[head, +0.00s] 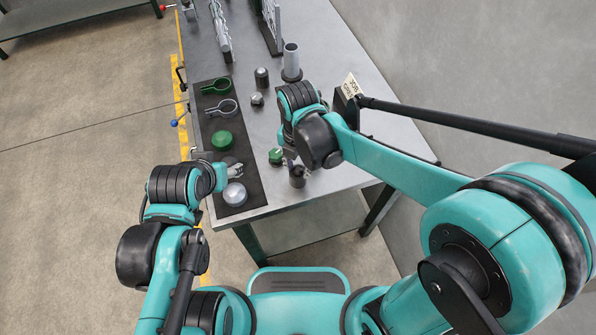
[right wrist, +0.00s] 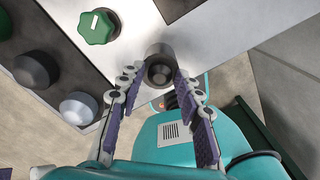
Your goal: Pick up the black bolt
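A short dark cylinder (head: 297,178), which looks like the black bolt, stands near the table's front edge. In the right wrist view the cylinder (right wrist: 160,48) shows a round stepped end, just beyond and between the fingertips. My right gripper (head: 291,158) is close to it in the head view, partly hidden by its own wrist.
A green knob (head: 276,156) stands just left of the cylinder. Farther back stand a dark capped cylinder (head: 262,77) and a grey tube (head: 291,59). A small sign (head: 352,86) stands at right.

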